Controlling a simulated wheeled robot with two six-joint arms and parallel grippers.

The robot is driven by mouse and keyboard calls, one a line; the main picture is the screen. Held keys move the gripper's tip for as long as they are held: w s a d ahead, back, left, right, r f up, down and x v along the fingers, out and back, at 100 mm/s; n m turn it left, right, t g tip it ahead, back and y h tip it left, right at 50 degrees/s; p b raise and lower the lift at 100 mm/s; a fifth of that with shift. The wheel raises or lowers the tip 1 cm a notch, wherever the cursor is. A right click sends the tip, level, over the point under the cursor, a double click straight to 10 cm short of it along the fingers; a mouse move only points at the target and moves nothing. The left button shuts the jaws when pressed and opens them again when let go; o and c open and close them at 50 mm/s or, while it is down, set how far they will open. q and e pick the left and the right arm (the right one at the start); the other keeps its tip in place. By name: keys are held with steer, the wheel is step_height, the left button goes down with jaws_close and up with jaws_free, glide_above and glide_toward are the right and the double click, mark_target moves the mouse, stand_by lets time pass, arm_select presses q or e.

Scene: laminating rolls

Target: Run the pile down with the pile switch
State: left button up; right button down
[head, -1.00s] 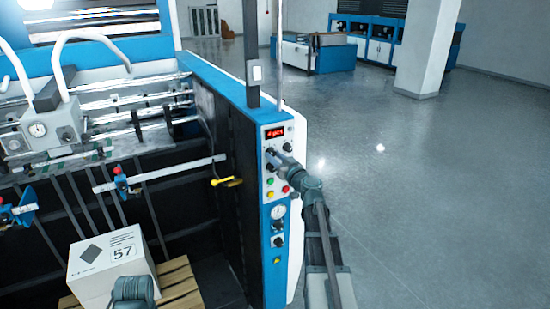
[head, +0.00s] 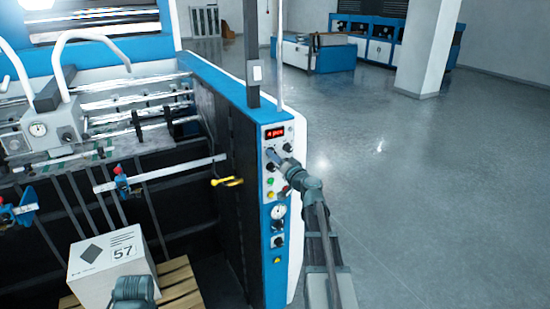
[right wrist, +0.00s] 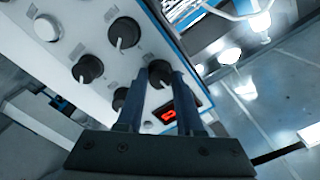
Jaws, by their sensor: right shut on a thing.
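The control panel (head: 275,232) is on the near end of the blue machine and carries a red display (head: 274,133), knobs and coloured buttons. My right gripper (head: 275,156) is at the upper part of this panel, below the display. In the right wrist view its two fingers are on either side of a black knob (right wrist: 159,70) and shut on it. The knob's label is unreadable, so I cannot tell by lettering that it is the pile switch. The pile is a white box marked 57 (head: 98,263) on a wooden pallet (head: 180,280). My left gripper's fingers do not show.
Other black knobs (right wrist: 124,33) sit close beside the held one. A yellow-handled lever (head: 228,181) sticks out left of the panel. Part of my left arm is in front of the box. The floor (head: 420,200) to the right is open, with a white pillar (head: 427,50) behind.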

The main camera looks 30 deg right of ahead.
stand_by(0.3)
steer(key=c, duration=0.5)
jaws_free()
steer(key=shift+c, duration=0.2)
steer(key=s, duration=1.3)
steer(key=shift+s+a, duration=0.3)
steer(key=shift+s, duration=0.1)
